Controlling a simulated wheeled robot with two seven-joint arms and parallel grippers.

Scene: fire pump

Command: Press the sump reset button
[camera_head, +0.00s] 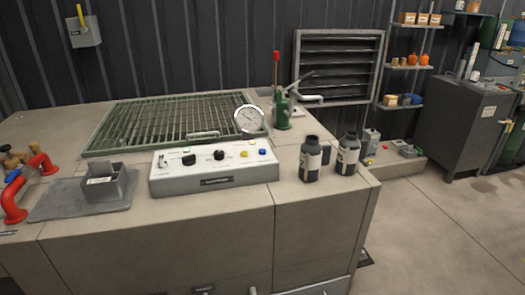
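A white control panel (235,172) sits near the front edge of the bench. Its sloped top carries two black knobs (219,155), a yellow button (244,154) and a blue button (262,151) towards its right end. A small light-coloured part (162,160) is at its left end. The labels are too small to read, so I cannot tell which control is the sump reset button. Neither of my grippers is in view, and nothing covers the panel.
Behind the panel are a green grating (165,122), a round gauge (249,120) and a green hand pump (282,115). Two dark bottles (310,165) stand right of the panel. A grey open box (122,184) and red pipes (14,203) are to its left. Floor is clear at right.

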